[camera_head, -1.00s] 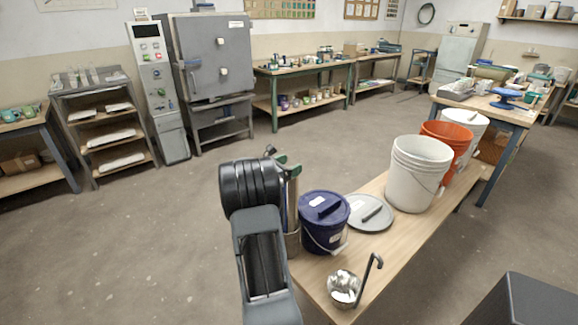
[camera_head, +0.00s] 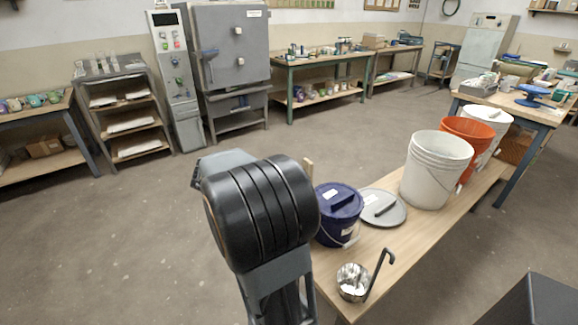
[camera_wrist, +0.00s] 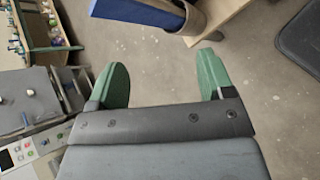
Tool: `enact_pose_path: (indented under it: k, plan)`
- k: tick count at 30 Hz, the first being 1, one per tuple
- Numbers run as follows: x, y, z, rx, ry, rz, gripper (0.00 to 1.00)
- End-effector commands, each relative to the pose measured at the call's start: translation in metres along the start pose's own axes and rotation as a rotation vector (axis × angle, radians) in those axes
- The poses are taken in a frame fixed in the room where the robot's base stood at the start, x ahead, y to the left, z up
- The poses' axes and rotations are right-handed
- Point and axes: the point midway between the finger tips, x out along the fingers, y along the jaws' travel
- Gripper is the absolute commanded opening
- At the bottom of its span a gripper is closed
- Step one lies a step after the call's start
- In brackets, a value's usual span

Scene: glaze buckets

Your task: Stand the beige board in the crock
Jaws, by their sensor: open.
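My gripper (camera_wrist: 163,80) is open and empty in the wrist view, its two green fingers spread over the floor. At the top of that view, a dark blue flat piece (camera_wrist: 155,10) stands in or beside a brown round vessel (camera_wrist: 195,22), which looks like the crock at the table edge. In the head view my arm hides the crock and the gripper fingers. A narrow tan strip (camera_head: 308,170) shows just right of my arm; it may be the beige board's upper end, but I cannot tell. No other beige board is clear.
The wooden table (camera_head: 400,250) holds a lidded blue bucket (camera_head: 338,213), a grey lid (camera_head: 385,208), a metal ladle (camera_head: 354,281) and a white bucket (camera_head: 437,170). An orange bucket (camera_head: 478,133) stands behind.

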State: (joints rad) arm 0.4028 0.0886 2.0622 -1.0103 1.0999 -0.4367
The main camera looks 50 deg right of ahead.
Motion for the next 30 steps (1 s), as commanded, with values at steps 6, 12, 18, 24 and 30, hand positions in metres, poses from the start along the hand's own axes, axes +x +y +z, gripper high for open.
enact_pose_path:
  k: [6,12,18,24,30]
  plan:
    - [-0.058,-0.064,-0.022,0.225,0.244,-0.147,0.74]
    - [-0.094,-0.106,-0.035,0.361,0.390,-0.275,0.74]
    - [-0.121,-0.140,-0.042,0.459,0.495,-0.393,0.74]
    - [-0.093,-0.109,-0.036,0.371,0.391,-0.292,0.74]
    - [-0.057,-0.067,-0.025,0.235,0.246,-0.166,0.74]
